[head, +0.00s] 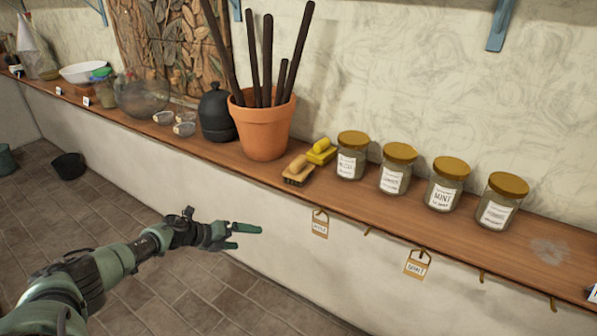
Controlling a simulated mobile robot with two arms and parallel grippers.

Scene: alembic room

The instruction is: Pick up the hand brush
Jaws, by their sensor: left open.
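A small hand brush (298,172) with a rounded tan wooden handle and darker bristles lies near the front edge of the wooden shelf (388,218), just right of the terracotta pot. A yellow brush-like item (321,151) lies right behind it; I cannot tell whether the two touch. My left gripper (248,237) has green fingers, spread apart and empty. In the picture it is below and left of the brush, in front of the wall under the shelf. My right gripper is not in view.
The terracotta pot (264,130) with several dark sticks stands left of the brush. Several labelled jars with gold lids (352,158) stand to its right. Tags (319,226) hang from hooks on the shelf's front edge. A black bucket (68,166) stands on the tiled floor.

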